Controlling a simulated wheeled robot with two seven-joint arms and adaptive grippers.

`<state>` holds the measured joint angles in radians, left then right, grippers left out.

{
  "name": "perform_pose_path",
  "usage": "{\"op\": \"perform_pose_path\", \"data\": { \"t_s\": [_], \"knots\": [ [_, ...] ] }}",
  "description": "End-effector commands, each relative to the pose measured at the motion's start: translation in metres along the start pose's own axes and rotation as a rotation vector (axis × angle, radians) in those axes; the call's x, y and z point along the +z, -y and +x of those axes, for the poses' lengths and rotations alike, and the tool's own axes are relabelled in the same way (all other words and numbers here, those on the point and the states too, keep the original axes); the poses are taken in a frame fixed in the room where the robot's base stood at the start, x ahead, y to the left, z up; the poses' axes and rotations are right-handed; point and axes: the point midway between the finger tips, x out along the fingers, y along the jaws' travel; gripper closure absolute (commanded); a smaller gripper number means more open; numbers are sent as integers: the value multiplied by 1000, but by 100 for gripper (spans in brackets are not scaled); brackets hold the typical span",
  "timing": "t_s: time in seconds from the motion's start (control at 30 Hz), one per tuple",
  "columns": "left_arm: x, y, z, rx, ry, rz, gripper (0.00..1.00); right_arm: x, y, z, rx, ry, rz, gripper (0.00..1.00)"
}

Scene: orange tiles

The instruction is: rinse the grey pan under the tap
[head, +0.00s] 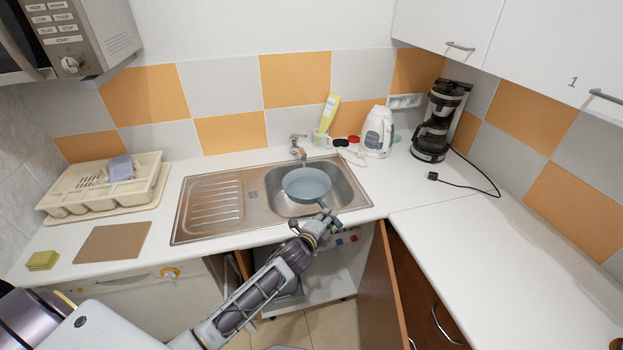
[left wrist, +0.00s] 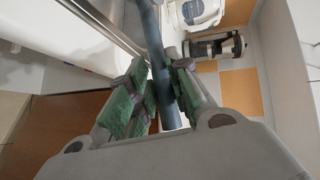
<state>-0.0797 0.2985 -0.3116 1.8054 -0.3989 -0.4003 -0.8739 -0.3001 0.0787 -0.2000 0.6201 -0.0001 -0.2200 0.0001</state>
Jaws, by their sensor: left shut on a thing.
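The grey pan (head: 306,185) is blue-grey and round. It is over the sink basin (head: 344,188), its open side up, just in front of and below the tap (head: 298,148). My left gripper (head: 322,220) is shut on the pan's handle at the sink's front edge. In the left wrist view the dark handle (left wrist: 158,60) runs between the green-padded fingers of the gripper (left wrist: 155,95). I cannot tell whether water runs from the tap. The right gripper is not in view.
A drainboard (head: 212,205) is left of the basin. A dish rack (head: 105,187), brown board (head: 113,242) and sponge (head: 42,260) lie further left. A kettle (head: 376,132) and coffee maker (head: 436,122) stand at the back right. The right counter (head: 500,250) is mostly clear. A cabinet door (head: 378,290) hangs open below.

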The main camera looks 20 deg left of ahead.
Motion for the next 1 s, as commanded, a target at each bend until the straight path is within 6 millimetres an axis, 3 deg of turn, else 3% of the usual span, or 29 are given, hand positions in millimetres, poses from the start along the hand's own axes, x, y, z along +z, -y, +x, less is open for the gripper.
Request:
{"op": "perform_pose_path", "data": {
  "t_s": [1.0],
  "knots": [
    [-24,-11,-49,-4,-1,2,100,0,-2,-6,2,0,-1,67]
  ]
}}
